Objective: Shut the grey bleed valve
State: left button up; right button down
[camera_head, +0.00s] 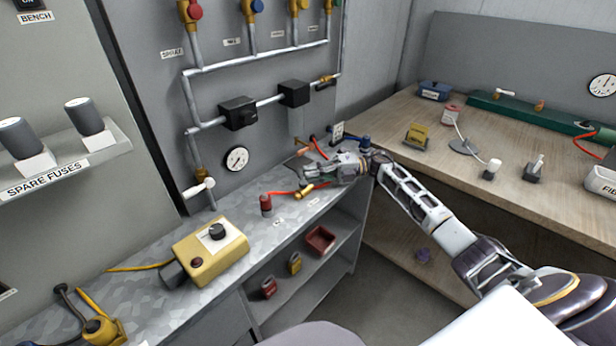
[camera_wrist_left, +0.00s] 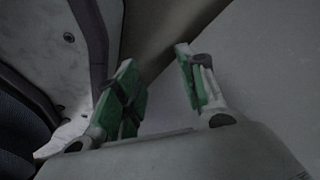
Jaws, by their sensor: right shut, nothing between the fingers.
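A valve with a pale grey handle (camera_head: 199,188) sits low on the grey pipe at the left of the wall panel, above the metal bench; it looks like the bleed valve. Whether it is open or shut I cannot tell for sure. My right gripper (camera_head: 311,173) is shut and empty over the bench, well to the right of this valve and apart from it. My left gripper (camera_wrist_left: 158,82) shows only in the left wrist view, its green-padded fingers apart with nothing between them. The valve does not show in that view.
A gauge (camera_head: 237,158) is on the panel between the valve and my right gripper. A red-topped cylinder (camera_head: 265,205), a brass nozzle (camera_head: 304,192) and a yellow control box (camera_head: 212,250) stand on the bench. A wooden table (camera_head: 480,185) is at right.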

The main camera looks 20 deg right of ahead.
jog(key=shift+w+a+b, duration=0.4)
jog(key=shift+w+b, duration=0.05)
jog(key=shift+w, duration=0.05)
pick_arm(q)
jog(key=shift+w+d+r, duration=0.25)
jog(key=shift+w+d, duration=0.2)
jog(key=shift+w, duration=0.35)
pick_arm(e)
jog(key=shift+v, duration=6)
pick_arm(q)
jog(key=s+r+g+p, duration=0.1)
jog(key=s+r+p, duration=1.3)
jog(key=p, duration=0.8)
jog(key=shift+s+r, duration=0.15)
jog(key=shift+s, duration=0.75)
pick_arm(e)
notch_tip(320, 180, up, 22)
